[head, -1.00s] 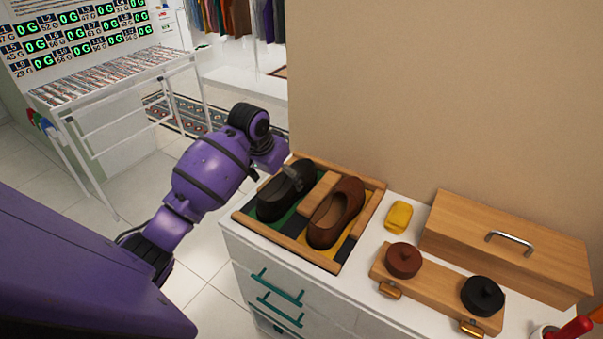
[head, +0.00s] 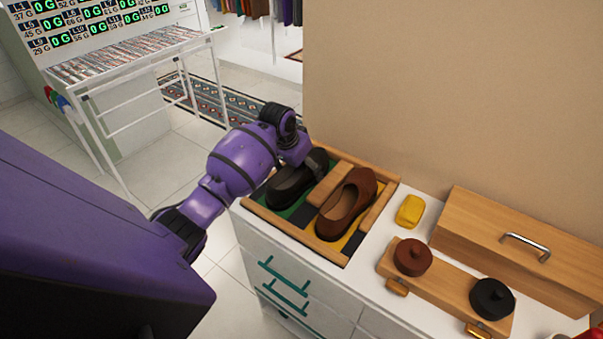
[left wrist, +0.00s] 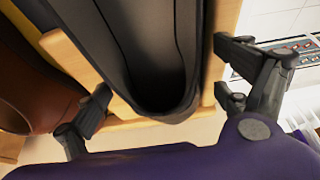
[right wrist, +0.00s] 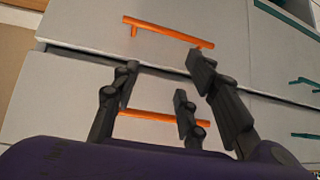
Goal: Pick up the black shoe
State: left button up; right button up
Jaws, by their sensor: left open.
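The black shoe (head: 288,186) lies in the left, green-lined part of a wooden tray (head: 291,233) on the white cabinet top. The brown shoe (head: 345,203) lies beside it, in the yellow-lined part. My left gripper (head: 312,160) is over the far end of the black shoe; its fingers are mostly hidden in the head view. In the left wrist view the black shoe (left wrist: 160,60) lies between the open fingers of my left gripper (left wrist: 165,85), with gaps on both sides. My right gripper (right wrist: 160,90) is open and empty before drawer fronts with orange handles.
A wooden divider (head: 331,183) separates the shoes. A yellow block (head: 410,210), a wooden stand with brown (head: 412,257) and black knobs (head: 491,298), and a wooden box (head: 519,245) stand to the right. A wall rises behind the cabinet.

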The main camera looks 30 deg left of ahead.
pick_arm(q)
jog(key=shift+s+f, duration=0.15)
jog(key=c, duration=1.6)
jog(key=shift+o, duration=0.2)
